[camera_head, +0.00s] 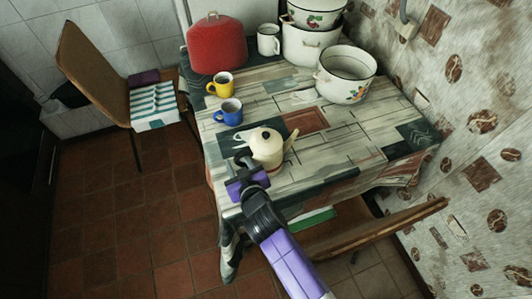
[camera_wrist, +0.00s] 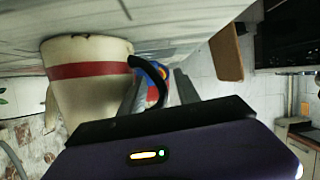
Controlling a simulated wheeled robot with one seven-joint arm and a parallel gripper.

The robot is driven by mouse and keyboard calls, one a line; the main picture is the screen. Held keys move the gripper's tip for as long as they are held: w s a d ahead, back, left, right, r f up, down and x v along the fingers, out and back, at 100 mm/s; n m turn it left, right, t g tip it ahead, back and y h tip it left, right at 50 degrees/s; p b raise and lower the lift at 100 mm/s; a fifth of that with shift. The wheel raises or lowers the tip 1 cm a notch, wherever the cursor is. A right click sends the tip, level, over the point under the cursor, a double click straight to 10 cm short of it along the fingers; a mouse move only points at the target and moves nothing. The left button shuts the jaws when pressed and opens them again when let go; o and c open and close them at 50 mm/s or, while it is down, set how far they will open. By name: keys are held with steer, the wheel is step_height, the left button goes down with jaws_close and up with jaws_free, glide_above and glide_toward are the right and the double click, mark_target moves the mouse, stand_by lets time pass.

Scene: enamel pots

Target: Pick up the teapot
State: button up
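The cream teapot (camera_head: 266,148) with a lid stands near the front edge of the table, its spout to the right and its dark handle to the left. In the wrist view, which looks upside down, the teapot (camera_wrist: 88,80) shows a red band, and its black curved handle (camera_wrist: 150,57) reaches between my fingers. My gripper (camera_head: 241,162) is at the handle side of the teapot. In the wrist view my gripper (camera_wrist: 158,88) is open, one grey finger on each side of the handle. Whether either finger touches it, I cannot tell.
A blue mug (camera_head: 228,112) and a yellow mug (camera_head: 221,84) stand behind the teapot. A red pot (camera_head: 215,44), a white mug (camera_head: 268,39) and white enamel pots (camera_head: 345,76) fill the back. The patterned table (camera_head: 345,150) is clear to the right. Chairs stand left (camera_head: 98,66) and front right.

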steer(key=shift+w+a+f, duration=0.1)
steer(key=shift+w, duration=0.1)
steer(key=shift+c, duration=0.5)
steer(key=c, duration=0.7)
jaws_close()
steer(key=shift+s+f, duration=0.2)
steer(key=shift+f, duration=0.05)
steer(key=shift+a+r, duration=0.1)
steer(key=shift+r, duration=0.1)
